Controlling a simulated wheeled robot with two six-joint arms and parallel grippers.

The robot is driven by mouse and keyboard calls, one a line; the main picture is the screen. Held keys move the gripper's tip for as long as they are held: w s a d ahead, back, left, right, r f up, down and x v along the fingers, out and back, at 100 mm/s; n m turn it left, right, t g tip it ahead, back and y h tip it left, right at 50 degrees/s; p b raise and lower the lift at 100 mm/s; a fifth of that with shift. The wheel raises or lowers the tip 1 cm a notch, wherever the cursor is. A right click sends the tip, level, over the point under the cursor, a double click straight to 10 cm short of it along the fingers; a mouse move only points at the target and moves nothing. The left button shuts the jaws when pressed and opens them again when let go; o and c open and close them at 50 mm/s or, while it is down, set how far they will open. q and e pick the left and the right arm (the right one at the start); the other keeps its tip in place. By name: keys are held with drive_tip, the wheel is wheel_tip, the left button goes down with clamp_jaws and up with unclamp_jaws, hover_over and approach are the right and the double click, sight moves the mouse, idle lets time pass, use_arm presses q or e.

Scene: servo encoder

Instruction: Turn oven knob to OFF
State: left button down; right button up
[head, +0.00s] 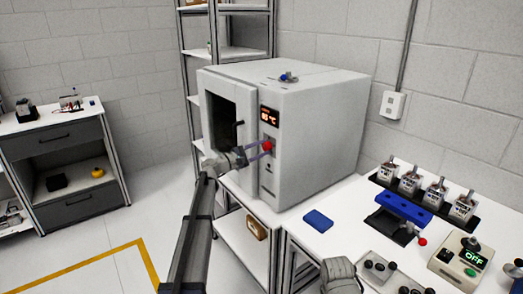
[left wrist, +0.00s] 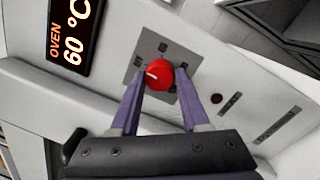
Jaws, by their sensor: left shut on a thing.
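The oven (head: 318,125) is a light grey box on the white bench, with a dark door window on its front. Its red knob (head: 267,146) sits on the front panel below the display (head: 269,117). In the left wrist view the knob (left wrist: 159,73) shows a white pointer mark, and the display (left wrist: 74,33) reads OVEN 60 °C. My left gripper (head: 262,149) reaches the knob from the left, its two purple fingers (left wrist: 158,92) on either side of it and shut on it. My right gripper (head: 340,274) is partly in view at the bottom; its fingers do not show clearly.
A blue pad (head: 317,220) lies on the bench beside the oven. A blue fixture (head: 404,208), several servos (head: 436,191) and a device reading OFF (head: 460,257) stand to the right. The oven door handle (head: 239,124) is close to my left gripper.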

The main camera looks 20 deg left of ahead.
use_arm(q)
drive_tip(key=shift+n, duration=0.4)
drive_tip(key=shift+c, duration=1.9)
unclamp_jaws()
drive_tip(key=shift+s+a, duration=0.1)
drive_tip(key=v, duration=0.7)
drive_tip(key=shift+s+a+b, duration=0.15)
drive_tip(key=shift+s+b, duration=0.1)
drive_tip(key=shift+b, duration=0.1)
drive_tip(key=shift+f, duration=0.1)
